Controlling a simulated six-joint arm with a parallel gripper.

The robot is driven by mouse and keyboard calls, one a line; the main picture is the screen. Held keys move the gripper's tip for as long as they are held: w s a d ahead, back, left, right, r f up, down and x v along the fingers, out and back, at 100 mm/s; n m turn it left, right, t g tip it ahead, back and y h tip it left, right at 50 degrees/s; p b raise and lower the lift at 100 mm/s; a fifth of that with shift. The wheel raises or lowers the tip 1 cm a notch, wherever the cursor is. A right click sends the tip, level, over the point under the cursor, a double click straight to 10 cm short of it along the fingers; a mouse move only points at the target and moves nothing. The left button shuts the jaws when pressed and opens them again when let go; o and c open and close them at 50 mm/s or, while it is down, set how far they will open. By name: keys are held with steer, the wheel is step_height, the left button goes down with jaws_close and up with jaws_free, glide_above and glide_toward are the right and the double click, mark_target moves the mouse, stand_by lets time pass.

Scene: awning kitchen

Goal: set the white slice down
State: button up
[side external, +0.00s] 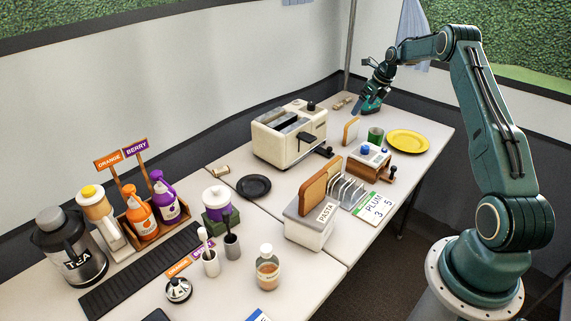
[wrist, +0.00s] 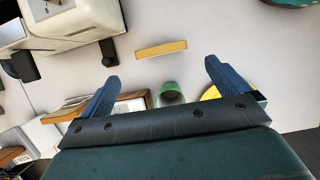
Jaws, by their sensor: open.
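A pale slice of bread with a tan crust (side external: 351,131) stands upright on the table, to the right of the toaster. In the wrist view the same slice (wrist: 161,49) shows edge-on as a narrow tan bar, beyond the fingertips and apart from them. My gripper (side external: 363,104) is above the table, behind and above the slice. In the wrist view my gripper (wrist: 161,72) has its two blue fingers spread wide, with nothing between them.
The cream toaster (side external: 283,136) stands left of the slice. A green cup (side external: 376,134), a yellow plate (side external: 408,141) and a wooden box (side external: 369,163) stand close on its right and front. A toast rack (side external: 346,191) and a brown slice (side external: 313,192) are nearer the camera.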

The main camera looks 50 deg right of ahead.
steer(key=shift+r, duration=0.1)
steer(key=w+a+r+n, duration=0.1)
steer(key=a+r+n, duration=0.7)
steer(key=a+r, duration=0.55)
steer(key=s+a+r+n, duration=0.3)
steer(key=a+r+n, duration=0.1)
steer(key=a, duration=0.3)
steer(key=s+a+r+n, duration=0.3)
steer(key=a+r+n, duration=0.2)
steer(key=a, duration=0.3)
steer(key=s+a+r+n, duration=0.3)
steer(key=s+a+n, duration=0.5)
steer(key=s+a, duration=0.25)
steer(key=s+a+f+n, duration=0.2)
steer(key=s+n, duration=0.3)
steer(key=s, duration=0.3)
steer(key=s+a+f+n+t, duration=0.1)
steer(key=s+a+f+n, duration=0.1)
steer(key=s+a+n, duration=0.2)
steer(key=s+n, duration=0.2)
steer(key=s, duration=0.1)
steer(key=shift+s+f, duration=0.2)
steer(key=shift+s, duration=0.2)
